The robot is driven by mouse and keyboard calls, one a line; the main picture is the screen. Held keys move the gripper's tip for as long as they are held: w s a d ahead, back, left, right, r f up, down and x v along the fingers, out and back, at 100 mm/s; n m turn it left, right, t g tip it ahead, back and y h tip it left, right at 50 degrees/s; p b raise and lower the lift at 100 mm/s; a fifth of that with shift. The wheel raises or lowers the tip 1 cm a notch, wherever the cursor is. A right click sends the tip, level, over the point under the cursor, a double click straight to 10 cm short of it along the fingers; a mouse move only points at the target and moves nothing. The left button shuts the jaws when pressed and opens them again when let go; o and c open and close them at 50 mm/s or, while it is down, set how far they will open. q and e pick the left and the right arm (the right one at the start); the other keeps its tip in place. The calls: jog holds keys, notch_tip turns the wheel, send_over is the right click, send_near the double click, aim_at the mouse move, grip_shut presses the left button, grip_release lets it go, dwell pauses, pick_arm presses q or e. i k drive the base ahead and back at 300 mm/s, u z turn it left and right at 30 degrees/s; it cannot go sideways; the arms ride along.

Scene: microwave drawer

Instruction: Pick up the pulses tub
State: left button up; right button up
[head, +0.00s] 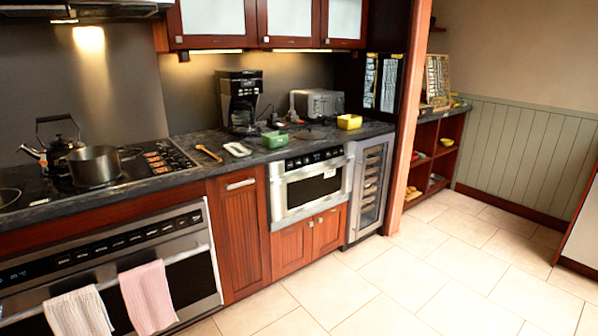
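Two small tubs stand on the dark countertop (222,165). A green tub (274,140) is near the front edge, above the microwave drawer (310,188). A yellow tub (349,122) is further right, near the counter's right end. I cannot tell from this view which of them, if either, holds pulses, as no label is readable. The microwave drawer is built in under the counter and looks closed. Neither of my grippers is in view.
A coffee maker (239,101) and a toaster (318,104) stand behind the tubs. A wooden spoon (209,153) lies left of the green tub. A pot (94,166) and kettle (60,148) are on the stove. The tiled floor (430,270) is clear.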

aim_at(271, 140)
jog(key=z, duration=0.8)
jog(key=i, duration=2.05)
jog(key=u, duration=0.2)
jog(key=i, duration=1.5)
jog(key=u, duration=1.1)
